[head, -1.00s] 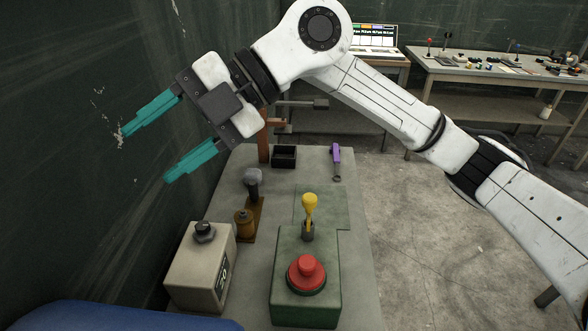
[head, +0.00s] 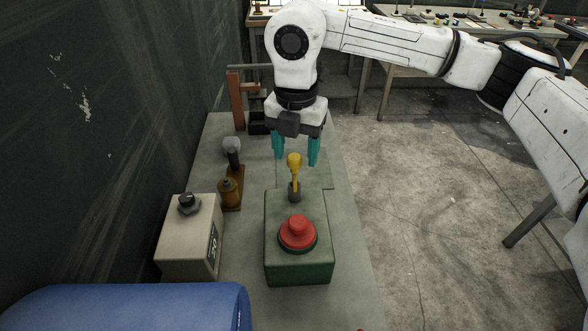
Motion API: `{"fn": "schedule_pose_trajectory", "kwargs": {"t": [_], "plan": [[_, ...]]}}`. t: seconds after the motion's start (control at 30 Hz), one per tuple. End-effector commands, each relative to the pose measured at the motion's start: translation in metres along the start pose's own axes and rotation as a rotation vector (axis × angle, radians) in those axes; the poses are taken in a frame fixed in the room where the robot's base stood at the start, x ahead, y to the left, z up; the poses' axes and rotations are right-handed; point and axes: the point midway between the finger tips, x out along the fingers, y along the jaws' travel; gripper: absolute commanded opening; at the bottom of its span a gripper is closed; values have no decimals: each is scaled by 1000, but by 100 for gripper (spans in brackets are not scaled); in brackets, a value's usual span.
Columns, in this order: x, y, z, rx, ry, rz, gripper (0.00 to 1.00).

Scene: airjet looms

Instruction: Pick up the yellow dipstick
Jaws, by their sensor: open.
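The yellow dipstick (head: 294,162) stands upright in a dark grey socket at the back end of a green box. Its yellow handle shows above the socket; the part inside is hidden. My gripper (head: 296,162) points down with its two teal fingers apart, empty. In the head view the fingers show to the left and right of the dipstick handle, seemingly a little behind it. I cannot tell the exact gap in depth.
The green box (head: 298,269) carries a red button (head: 297,233). A brown post (head: 236,102) and black bin (head: 258,124) are behind. A blue surface (head: 130,307) fills the front left.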

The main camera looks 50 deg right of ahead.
Motion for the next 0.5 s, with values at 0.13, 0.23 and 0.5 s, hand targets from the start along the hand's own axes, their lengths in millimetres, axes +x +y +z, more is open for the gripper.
{"fn": "schedule_pose_trajectory", "kwargs": {"t": [0.13,0.23,0.5], "plan": [[16,1,-2,0,5,1,59],[31,1,-2,0,4,0,59],[50,1,-1,-2,0,1,59]]}}
